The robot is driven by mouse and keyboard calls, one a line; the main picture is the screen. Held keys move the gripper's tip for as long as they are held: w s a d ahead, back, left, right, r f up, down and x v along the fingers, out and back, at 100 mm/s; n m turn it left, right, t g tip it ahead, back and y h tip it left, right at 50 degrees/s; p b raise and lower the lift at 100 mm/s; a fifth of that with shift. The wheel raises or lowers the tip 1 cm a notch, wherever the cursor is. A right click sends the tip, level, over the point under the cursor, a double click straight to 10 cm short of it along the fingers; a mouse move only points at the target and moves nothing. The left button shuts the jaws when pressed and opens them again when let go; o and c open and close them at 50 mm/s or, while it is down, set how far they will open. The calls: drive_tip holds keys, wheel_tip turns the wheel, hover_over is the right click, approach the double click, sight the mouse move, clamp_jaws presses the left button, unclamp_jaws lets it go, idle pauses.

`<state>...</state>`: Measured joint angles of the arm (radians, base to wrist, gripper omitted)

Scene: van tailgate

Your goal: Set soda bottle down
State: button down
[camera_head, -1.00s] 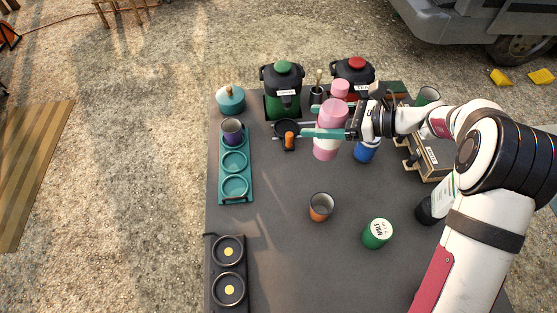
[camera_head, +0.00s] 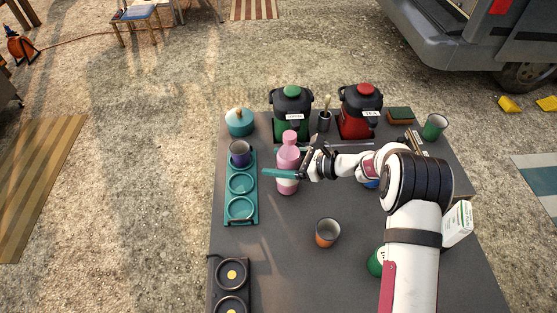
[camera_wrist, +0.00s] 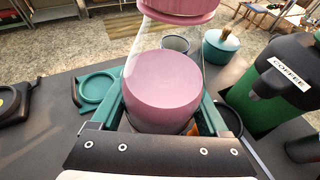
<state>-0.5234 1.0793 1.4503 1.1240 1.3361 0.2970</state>
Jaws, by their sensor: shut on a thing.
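The pink soda bottle (camera_head: 288,172) is upright in the head view, near the back left of the dark table (camera_head: 285,270). My gripper (camera_head: 284,175) is shut on it from the right, its teal fingers on either side of the body. In the wrist view the bottle's pink body (camera_wrist: 163,85) fills the space between the fingers (camera_wrist: 165,118), with clear material above and a pink part at the top edge. The bottle's base is hard to make out, so I cannot tell whether it touches the table.
Green coffee (camera_head: 291,110) and red tea (camera_head: 358,112) dispensers stand behind. An orange cup (camera_head: 327,232) stands in front. Table between tray and orange cup is clear.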

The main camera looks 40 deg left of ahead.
drive_tip(key=shift+f, duration=0.1)
unclamp_jaws()
drive_tip(key=v, duration=1.2)
drive_tip(key=s+d+r+n+h, duration=0.45)
drive_tip(key=s+d+r, duration=0.5)
drive_tip(key=d, duration=0.25)
drive_tip(key=s+d+n+t+h, duration=0.4)
drive_tip(key=s+d+h, duration=0.2)
drive_tip(key=s+d, duration=0.9)
drive_tip(key=shift+d, duration=1)
